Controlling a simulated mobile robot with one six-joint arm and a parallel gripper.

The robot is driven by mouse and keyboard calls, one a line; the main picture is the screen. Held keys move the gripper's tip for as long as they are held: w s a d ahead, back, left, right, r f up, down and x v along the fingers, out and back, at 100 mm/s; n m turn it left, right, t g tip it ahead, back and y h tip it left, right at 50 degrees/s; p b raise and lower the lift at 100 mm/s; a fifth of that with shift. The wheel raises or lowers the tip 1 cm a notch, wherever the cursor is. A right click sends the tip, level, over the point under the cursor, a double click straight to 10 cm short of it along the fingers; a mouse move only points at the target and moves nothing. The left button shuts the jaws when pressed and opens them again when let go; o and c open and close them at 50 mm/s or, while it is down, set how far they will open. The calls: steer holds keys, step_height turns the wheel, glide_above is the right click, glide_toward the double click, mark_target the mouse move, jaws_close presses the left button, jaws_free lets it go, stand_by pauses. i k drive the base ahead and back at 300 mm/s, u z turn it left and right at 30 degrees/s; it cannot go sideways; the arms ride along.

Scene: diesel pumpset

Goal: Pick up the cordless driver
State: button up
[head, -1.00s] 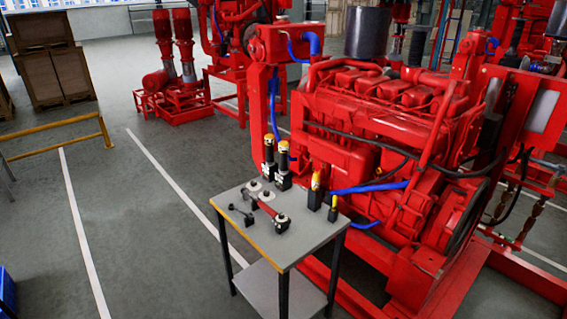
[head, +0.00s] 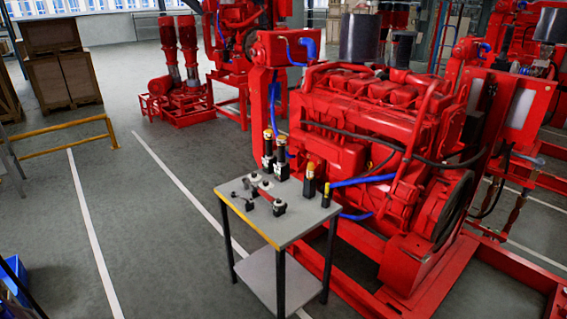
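A small grey table (head: 300,220) with a yellow front edge stands in the middle of the head view. Two tall black tools with white bands (head: 281,160) stand upright at its back edge. A tool with a yellow and brown top (head: 309,181) and a smaller black one (head: 326,196) stand at its right side. Small black pieces with pale tops (head: 279,207) lie on the left and front of the tabletop. I cannot tell at this size which of these is the cordless driver. My gripper is not in view.
A big red diesel engine (head: 370,130) stands close behind and right of the table, with blue hoses near the tabletop. The table has a lower shelf (head: 272,280). A yellow rail (head: 65,128) and wooden crates (head: 65,82) are at left. The floor left of the table is open.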

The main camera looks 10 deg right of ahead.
mark_target(281, 140)
steer(key=k, duration=0.8)
steer(key=u, duration=0.4)
steer(key=i, duration=0.75)
steer(key=u, duration=0.65)
steer(key=i, duration=1.35)
steer(key=u, duration=0.1)
